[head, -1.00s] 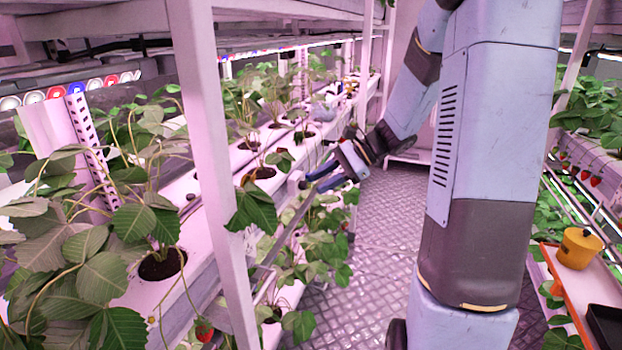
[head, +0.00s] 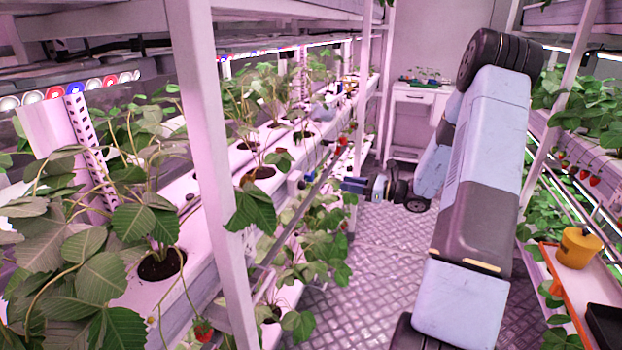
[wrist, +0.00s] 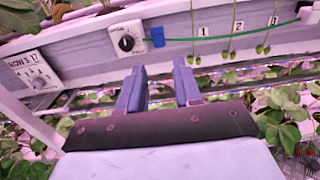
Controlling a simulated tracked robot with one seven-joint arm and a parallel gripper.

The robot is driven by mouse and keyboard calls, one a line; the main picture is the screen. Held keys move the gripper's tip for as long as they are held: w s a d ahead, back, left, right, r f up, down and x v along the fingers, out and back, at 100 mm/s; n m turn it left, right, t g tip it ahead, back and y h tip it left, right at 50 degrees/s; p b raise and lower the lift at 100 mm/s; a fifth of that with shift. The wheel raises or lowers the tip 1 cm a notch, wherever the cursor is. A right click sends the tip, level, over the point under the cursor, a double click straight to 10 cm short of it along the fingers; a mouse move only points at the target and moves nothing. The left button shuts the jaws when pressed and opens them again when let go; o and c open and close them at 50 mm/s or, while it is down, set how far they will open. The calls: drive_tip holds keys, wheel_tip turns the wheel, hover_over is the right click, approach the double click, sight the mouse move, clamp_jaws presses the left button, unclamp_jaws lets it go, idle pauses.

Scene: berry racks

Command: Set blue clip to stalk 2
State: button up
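In the wrist view a small blue clip (wrist: 158,37) sits on a green line running along the rail, just right of a dial box. Thin green stalks with small green berries hang beside the labels 1, 2 and 3. Stalk 2 (wrist: 234,27) hangs by the label 2, right of the clip. My gripper (wrist: 158,75) is open and empty, its fingers pointing at the rail below the clip and apart from it. In the head view my gripper (head: 345,185) is seen side-on by the left rack; clip and stalks are too small to tell there.
The dial box (wrist: 126,39) adjoins the clip; a second dial panel (wrist: 35,75) is at far left. Strawberry plants (head: 150,220) fill the left rack behind a white post (head: 205,110). The aisle floor (head: 350,290) is open. A yellow pot (head: 578,248) stands right.

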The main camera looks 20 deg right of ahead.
sight(311, 181)
drive_tip(key=x, duration=1.3)
drive_tip(key=shift+w+a, duration=0.15)
drive_tip(key=shift+a, duration=0.05)
clamp_jaws()
